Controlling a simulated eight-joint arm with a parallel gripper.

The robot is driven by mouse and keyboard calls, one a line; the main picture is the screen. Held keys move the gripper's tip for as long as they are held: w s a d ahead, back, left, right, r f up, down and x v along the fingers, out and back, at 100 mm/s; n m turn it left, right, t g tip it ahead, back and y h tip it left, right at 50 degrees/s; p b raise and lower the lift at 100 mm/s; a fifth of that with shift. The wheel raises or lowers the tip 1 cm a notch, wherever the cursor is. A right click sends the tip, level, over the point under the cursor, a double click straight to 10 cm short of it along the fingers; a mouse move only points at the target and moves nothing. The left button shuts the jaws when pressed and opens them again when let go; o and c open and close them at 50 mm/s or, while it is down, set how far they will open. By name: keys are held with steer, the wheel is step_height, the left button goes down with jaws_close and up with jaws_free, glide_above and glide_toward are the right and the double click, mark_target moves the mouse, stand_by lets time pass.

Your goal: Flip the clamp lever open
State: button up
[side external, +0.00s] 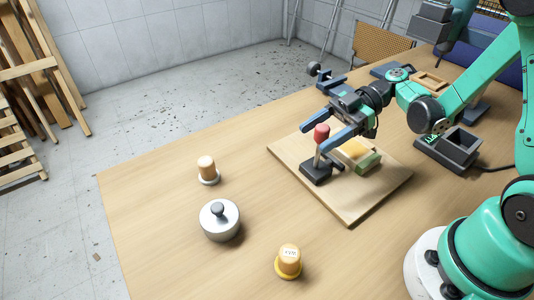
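The clamp lever (321,133) has a red knob on a pale shaft that stands roughly upright from a dark base (316,173). The base sits on a light wooden board (351,207). My gripper (316,138) comes in from the upper right, with its two blue-grey fingers spread apart. The red knob appears between the fingertips in this view; I cannot tell whether either finger touches it. A yellow block (354,148) and a green block (368,162) lie on the board just right of the lever base, partly overlapped by the near finger.
A wooden-topped knob (206,167), a silver lidded pot (219,219) and a yellow-based stamp (289,259) stand at the table's left and front. A dark open box (455,145) and a wooden tray (429,82) are at right.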

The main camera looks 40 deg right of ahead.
steer(key=shift+v, duration=2.75)
steer(key=x, duration=0.6)
steer(key=shift+r, duration=0.15)
steer(key=shift+a+h, duration=0.55)
steer(key=shift+h, duration=0.45)
steer(key=shift+d, duration=0.1)
